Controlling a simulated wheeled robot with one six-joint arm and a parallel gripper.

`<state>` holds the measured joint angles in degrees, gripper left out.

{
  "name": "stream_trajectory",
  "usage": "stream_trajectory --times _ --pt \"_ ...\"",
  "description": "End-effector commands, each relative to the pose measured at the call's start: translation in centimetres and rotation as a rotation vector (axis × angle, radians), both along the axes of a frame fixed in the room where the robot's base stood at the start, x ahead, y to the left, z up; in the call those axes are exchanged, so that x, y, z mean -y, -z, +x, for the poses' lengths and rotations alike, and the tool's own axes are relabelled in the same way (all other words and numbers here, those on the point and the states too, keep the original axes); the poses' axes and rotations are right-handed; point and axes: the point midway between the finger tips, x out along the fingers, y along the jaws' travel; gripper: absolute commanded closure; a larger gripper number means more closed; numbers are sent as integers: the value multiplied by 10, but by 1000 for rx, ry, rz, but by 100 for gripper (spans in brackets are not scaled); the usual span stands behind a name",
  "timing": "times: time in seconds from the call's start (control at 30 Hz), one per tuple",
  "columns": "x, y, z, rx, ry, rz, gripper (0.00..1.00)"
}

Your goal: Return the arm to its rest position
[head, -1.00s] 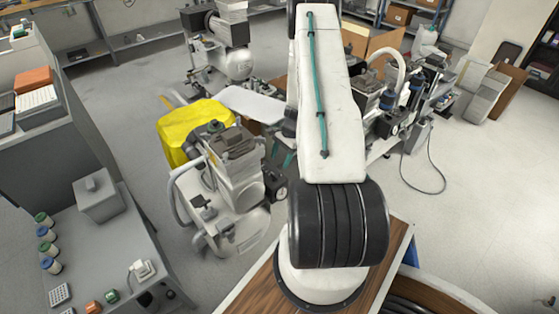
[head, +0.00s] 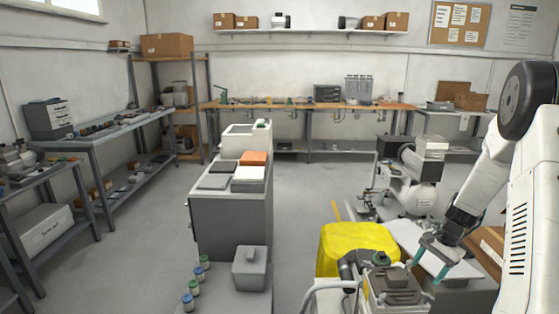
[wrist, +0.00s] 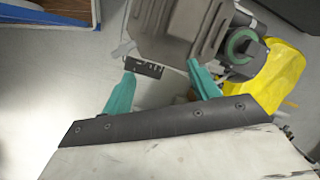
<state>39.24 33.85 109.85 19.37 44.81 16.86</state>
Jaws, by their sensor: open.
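My white arm (head: 490,180) rises along the right edge of the head view and bends at a black joint, with its forearm sloping down to the left. My gripper (head: 432,264) hangs at its end with teal fingers apart and nothing visible between them. It appears close to a grey compressor (head: 395,288) at the bottom of the head view; their exact gap cannot be told. In the wrist view the open fingers (wrist: 162,90) point towards the compressor's ribbed grey housing (wrist: 180,32). No marker of the rest position shows.
A yellow cover (head: 355,246) is beside the compressor. Another white compressor (head: 412,185) stands behind. A grey cabinet (head: 232,225) with trays on top stands left of centre. Workbenches (head: 310,106) line the back wall. Open floor (head: 310,190) lies between.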

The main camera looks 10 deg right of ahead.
Motion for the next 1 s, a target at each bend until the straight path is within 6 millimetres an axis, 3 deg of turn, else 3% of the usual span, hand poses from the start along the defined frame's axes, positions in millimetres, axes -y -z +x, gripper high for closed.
stream_trajectory --times 0.03,0.2,0.37,0.5,0.73,1.0 --pt "-20 -29 3 17 -61 -16 40" --pt "-85 -104 -6 51 -261 -57 40" --pt "-143 -163 -31 81 -442 -99 40" --pt "-190 -205 -64 106 -597 -139 40" --pt "-252 -250 -134 146 -843 -207 40" --pt "-293 -268 -221 188 -1096 -290 40"
